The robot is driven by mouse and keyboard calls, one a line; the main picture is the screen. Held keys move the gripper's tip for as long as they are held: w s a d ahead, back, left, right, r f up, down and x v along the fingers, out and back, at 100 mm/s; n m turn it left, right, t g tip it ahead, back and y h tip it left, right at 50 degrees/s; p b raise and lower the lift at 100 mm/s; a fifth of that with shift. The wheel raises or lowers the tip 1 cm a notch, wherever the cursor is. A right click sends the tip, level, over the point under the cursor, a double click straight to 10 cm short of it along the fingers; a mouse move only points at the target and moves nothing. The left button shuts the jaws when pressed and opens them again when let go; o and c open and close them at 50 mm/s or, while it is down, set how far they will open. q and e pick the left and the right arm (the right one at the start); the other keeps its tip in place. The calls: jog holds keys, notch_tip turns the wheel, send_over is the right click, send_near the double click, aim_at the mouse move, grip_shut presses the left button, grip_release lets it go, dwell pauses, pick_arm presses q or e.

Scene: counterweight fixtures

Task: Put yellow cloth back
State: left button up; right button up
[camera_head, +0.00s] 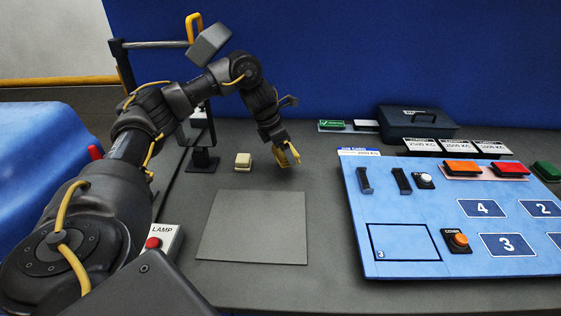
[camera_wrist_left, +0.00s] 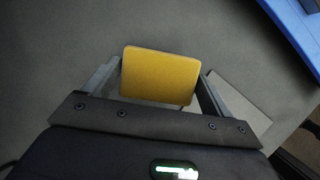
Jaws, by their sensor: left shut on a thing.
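The yellow cloth (camera_wrist_left: 160,75) is a flat, rounded square in the left wrist view, between the two fingers of my left gripper (camera_wrist_left: 160,88). In the head view the yellow cloth (camera_head: 290,155) shows at the tip of my left gripper (camera_head: 285,150), above the grey table behind the grey square mat. The gripper is shut on the cloth. Whether the cloth touches the table cannot be told. My right gripper is not in view.
A small cream block (camera_head: 243,161) sits left of the gripper. A grey mat (camera_head: 252,228) lies in front. A blue panel (camera_head: 410,243) with buttons and numbered areas fills the right. A dark box (camera_head: 417,121) stands behind. A lamp button box (camera_head: 160,243) is at left front.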

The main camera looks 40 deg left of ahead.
aim_at(281, 156)
pick_arm(q)
jog(key=shift+w+a+f, duration=0.2)
jog(key=shift+a+f, duration=0.15)
jog(key=shift+f, duration=0.15)
jog(key=shift+w+a+f, duration=0.2)
jog(key=shift+a+f, duration=0.1)
jog(key=shift+f, duration=0.2)
jog(key=shift+a+f, duration=0.1)
jog(key=shift+a, duration=0.05)
jog(key=shift+w+a+f, duration=0.1)
jog(key=shift+f, duration=0.1)
notch_tip(281, 156, down, 2)
jog(key=shift+f+b, duration=0.1)
jog(key=shift+b, duration=0.3)
jog(key=shift+w+a+f, duration=0.1)
jog(key=shift+a+f, duration=0.05)
jog(key=shift+f, duration=0.4)
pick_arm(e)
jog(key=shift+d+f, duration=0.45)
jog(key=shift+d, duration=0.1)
